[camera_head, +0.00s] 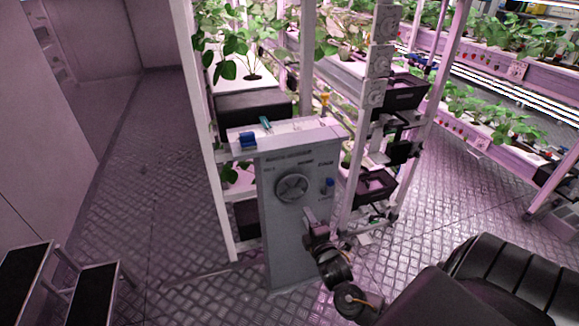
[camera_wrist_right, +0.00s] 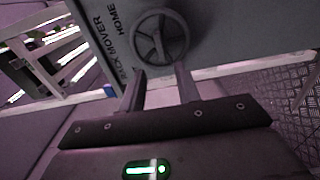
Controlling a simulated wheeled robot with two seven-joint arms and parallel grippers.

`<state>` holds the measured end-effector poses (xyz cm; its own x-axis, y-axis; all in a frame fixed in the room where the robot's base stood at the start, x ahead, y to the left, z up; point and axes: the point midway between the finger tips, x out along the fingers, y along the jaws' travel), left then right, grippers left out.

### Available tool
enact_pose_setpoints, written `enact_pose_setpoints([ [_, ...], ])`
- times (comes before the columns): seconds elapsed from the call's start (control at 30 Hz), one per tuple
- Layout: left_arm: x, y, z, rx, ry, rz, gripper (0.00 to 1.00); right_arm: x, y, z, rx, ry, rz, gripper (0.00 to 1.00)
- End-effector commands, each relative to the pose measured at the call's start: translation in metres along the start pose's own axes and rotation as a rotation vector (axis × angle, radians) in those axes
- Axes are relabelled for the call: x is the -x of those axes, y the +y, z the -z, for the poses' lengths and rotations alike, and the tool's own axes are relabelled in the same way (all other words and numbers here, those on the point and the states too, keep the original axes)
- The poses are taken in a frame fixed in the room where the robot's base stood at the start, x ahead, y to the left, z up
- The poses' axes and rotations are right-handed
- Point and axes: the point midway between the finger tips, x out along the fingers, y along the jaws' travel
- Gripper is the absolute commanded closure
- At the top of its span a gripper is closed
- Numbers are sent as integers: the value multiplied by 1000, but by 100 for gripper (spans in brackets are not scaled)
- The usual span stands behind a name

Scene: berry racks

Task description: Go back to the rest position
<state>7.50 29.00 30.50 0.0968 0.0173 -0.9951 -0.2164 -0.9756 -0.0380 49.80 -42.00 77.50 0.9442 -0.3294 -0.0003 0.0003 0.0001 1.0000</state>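My right gripper (camera_head: 312,222) is in front of the grey control cabinet (camera_head: 277,232), below and right of its round handwheel (camera_head: 292,188). In the right wrist view its two fingers (camera_wrist_right: 160,72) stand apart with nothing between them. The handwheel (camera_wrist_right: 159,37) shows just beyond the fingertips there, and I cannot tell whether they touch the cabinet. The lettering on the cabinet includes "HOME". My left gripper is not in view.
A blue knob (camera_head: 329,183) is on the cabinet's right side, and a blue item (camera_head: 248,139) sits on top. Plant racks (camera_head: 485,70) stand behind and right. Black steps (camera_head: 95,292) are at lower left. Metal floor (camera_head: 150,170) is open on the left.

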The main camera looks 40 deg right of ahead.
Motion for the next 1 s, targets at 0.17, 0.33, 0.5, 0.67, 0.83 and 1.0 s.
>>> enact_pose_setpoints([
  [0.17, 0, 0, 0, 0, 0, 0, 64, 0, 0, 0, 0, 0, 0, 67],
  [0.33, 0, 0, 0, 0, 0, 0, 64, 0, -1, 1, -77, 2, 3, 67],
  [0.5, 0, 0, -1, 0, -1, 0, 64, 3, -70, 2, -306, 21, 165, 67],
  [0.67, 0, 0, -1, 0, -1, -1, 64, 38, -188, -10, -499, -61, 435, 67],
  [0.83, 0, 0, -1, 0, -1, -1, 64, 115, -304, -26, -664, -227, 714, 67],
  [1.0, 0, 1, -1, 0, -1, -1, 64, 221, -393, -37, -783, -433, 965, 67],
])
